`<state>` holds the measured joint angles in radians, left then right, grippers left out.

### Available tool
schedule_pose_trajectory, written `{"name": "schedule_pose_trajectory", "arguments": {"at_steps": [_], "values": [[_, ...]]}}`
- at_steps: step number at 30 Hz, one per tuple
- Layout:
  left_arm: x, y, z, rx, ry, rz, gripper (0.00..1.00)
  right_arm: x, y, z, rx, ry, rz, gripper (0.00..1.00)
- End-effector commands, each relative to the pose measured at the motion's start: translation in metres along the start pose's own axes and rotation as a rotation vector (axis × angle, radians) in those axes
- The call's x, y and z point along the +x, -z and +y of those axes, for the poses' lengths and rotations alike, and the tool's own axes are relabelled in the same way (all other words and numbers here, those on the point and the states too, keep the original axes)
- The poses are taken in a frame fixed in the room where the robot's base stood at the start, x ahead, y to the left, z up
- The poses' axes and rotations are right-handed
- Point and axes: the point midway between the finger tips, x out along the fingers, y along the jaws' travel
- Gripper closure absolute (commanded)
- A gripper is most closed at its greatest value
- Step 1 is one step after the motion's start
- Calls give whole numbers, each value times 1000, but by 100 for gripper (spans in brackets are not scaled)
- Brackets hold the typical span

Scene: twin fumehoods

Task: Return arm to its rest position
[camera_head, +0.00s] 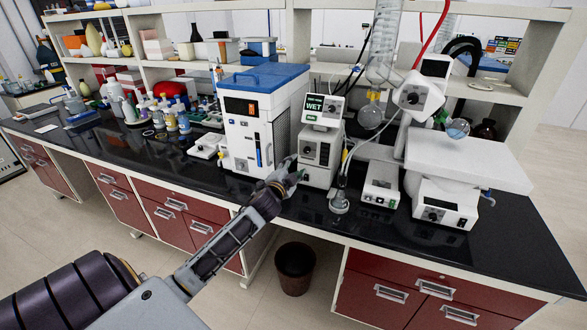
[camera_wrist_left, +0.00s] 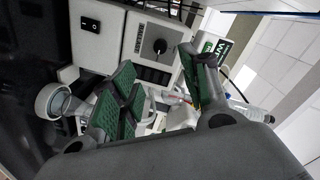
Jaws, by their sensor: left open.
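My left arm comes in from the lower left of the head view and reaches the front of the bench. My left gripper (camera_head: 289,176) is by the lower front of the white pump unit with the green WET display (camera_head: 321,144). In the left wrist view, the left gripper (camera_wrist_left: 160,100) has its green-padded fingers apart with nothing held between them. The unit's dial and front panel (camera_wrist_left: 150,45) show just beyond the fingers. I cannot tell whether a finger touches the unit. My right gripper is not in view.
A blue-topped white chiller (camera_head: 262,120) stands left of the pump unit. A rotary evaporator with glassware (camera_head: 445,190) stands to the right. Bottles (camera_head: 170,118) crowd the bench at left. A waste bin (camera_head: 295,268) stands on the floor below the bench. Open floor lies in front of the drawers.

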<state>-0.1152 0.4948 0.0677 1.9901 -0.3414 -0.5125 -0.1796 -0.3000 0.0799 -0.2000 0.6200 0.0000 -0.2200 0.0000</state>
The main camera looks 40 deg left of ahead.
Motion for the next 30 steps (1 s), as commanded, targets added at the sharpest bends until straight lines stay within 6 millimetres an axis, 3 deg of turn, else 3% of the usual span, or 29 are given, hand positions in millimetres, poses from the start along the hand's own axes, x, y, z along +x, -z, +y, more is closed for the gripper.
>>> {"name": "schedule_pose_trajectory", "arguments": {"at_steps": [17,23,30], "values": [[-2,-1,4,-9,-9,-8,55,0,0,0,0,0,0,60],[-20,-7,33,-71,-70,-74,55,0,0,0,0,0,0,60],[-71,-19,98,-211,-221,-239,55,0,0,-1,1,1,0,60]]}}
